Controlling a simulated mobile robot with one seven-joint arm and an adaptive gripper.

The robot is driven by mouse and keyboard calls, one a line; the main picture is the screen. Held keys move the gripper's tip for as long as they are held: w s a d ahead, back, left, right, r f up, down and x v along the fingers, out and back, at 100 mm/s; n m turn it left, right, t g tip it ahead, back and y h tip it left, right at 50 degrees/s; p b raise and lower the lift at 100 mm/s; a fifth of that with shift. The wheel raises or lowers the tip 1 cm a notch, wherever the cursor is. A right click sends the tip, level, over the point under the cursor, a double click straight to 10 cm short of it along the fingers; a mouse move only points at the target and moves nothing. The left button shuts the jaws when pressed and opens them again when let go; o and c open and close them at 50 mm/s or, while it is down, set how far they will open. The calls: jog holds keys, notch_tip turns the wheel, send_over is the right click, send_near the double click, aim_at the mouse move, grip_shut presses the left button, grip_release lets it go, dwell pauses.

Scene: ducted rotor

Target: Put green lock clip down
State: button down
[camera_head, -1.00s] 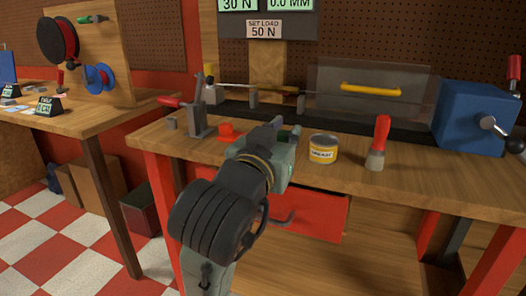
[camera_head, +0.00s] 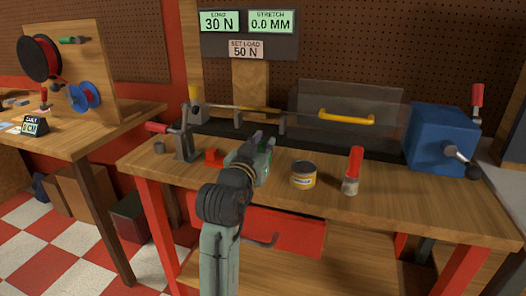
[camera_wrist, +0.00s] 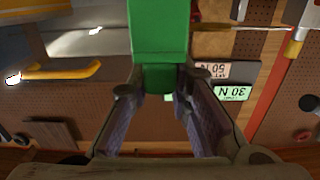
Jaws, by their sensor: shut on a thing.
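The green lock clip (camera_wrist: 160,35) is a bright green block in the wrist view, at the top middle. My gripper (camera_wrist: 160,84) is shut on its lower, narrower end. In the head view my gripper (camera_head: 262,148) is over the workbench (camera_head: 420,200), between a red piece and a yellow tin. There the clip cannot be told apart from my gripper. Whether the clip touches anything is not clear.
A yellow tin (camera_head: 303,176) and a red-handled brush (camera_head: 354,170) stand right of my gripper. A red piece (camera_head: 214,158) and a metal stand (camera_head: 184,142) are left. Behind are a clear guard (camera_head: 350,100) and blue box (camera_head: 440,138). The front right bench top is clear.

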jog(key=shift+w+f, duration=0.15)
jog(key=shift+w, duration=0.15)
jog(key=shift+f+p, duration=0.3)
jog(key=shift+f, duration=1.35)
jog(key=shift+f, duration=0.2)
jog(key=c, duration=1.5)
grip_release()
jog(key=shift+o, duration=0.2)
